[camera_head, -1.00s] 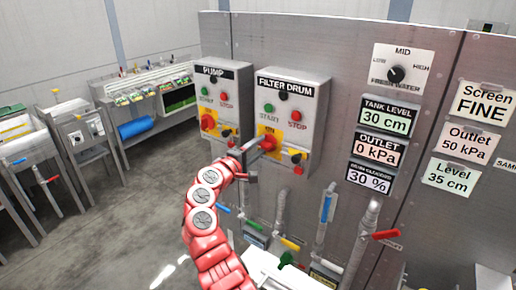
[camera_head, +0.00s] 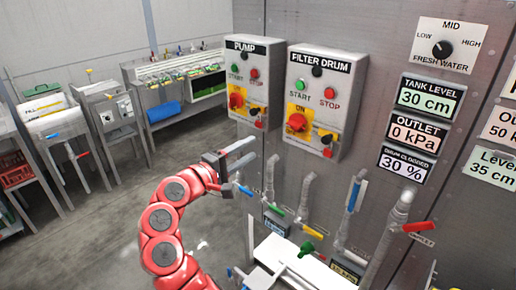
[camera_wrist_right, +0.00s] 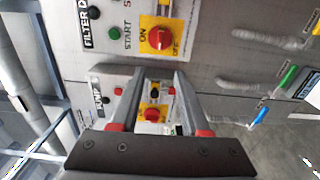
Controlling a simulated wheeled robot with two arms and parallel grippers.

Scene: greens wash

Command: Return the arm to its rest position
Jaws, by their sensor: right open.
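My right gripper (camera_head: 252,149) is at the end of the red arm, in front of the steel panel and below the pump box (camera_head: 248,77). It is open and empty, with clear space between its fingers and the switches. The filter drum box (camera_head: 321,85) has a red rotary knob (camera_head: 297,122) on a yellow plate, up and right of the gripper. In the right wrist view the two open fingers (camera_wrist_right: 161,74) frame the pump box's red knob (camera_wrist_right: 152,115) behind them. The filter drum's red knob (camera_wrist_right: 159,38) shows above the fingertips. My left gripper is not in view.
Pipes with coloured valve handles, such as a red one (camera_head: 419,227) and a blue one (camera_head: 353,194), stick out below the boxes. A white surface (camera_head: 300,266) lies low in front. Steel benches (camera_head: 180,85) stand at the back left, with open floor (camera_head: 100,225) between.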

